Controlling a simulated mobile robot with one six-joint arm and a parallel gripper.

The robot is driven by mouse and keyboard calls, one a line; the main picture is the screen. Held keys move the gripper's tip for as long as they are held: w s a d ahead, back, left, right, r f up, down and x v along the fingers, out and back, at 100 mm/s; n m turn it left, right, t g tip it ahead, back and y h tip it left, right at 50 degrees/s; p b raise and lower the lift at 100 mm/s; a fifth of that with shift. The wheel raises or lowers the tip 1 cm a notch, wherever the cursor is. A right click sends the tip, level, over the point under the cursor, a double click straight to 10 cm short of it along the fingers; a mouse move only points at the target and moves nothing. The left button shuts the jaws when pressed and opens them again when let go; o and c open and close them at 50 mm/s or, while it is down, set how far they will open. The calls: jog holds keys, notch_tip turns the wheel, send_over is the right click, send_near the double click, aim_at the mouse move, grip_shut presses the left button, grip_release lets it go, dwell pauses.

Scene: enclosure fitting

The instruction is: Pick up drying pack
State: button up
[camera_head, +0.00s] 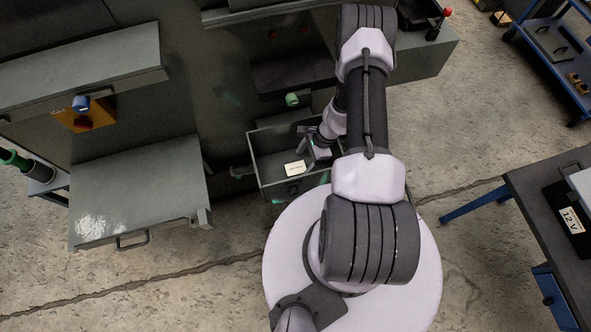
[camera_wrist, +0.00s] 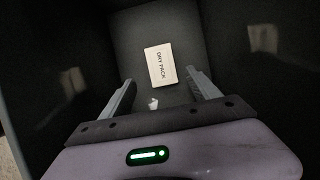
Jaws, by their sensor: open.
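The drying pack (camera_wrist: 160,66) is a small white block with "DRY PACK" printed on it. It lies on the floor of an open grey drawer (camera_head: 262,168); the pack also shows in the head view (camera_head: 295,168). My gripper (camera_wrist: 160,82) is open and empty, reaching down into the drawer. In the wrist view its two fingers point toward the pack, which lies beyond and between the fingertips, apart from them. In the head view my gripper (camera_head: 305,150) is beside the pack and partly hidden by my arm.
Drawer walls surround my gripper closely. A small pale object (camera_wrist: 153,103) lies nearer than the pack. A grey cabinet door or lid with a handle (camera_head: 135,195) stands out at left. A table with a 12 V box (camera_head: 571,220) is at right.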

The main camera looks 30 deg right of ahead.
aim_at(296, 168)
jog(key=b+x, duration=0.1)
jog(key=x, duration=0.2)
jog(key=b+x, duration=0.1)
jog(key=x, duration=0.1)
jog(key=shift+w+a+f+b, duration=0.15)
jog(key=shift+w+a+b, duration=0.1)
jog(key=shift+w+b, duration=0.05)
jog(key=c, duration=1.5)
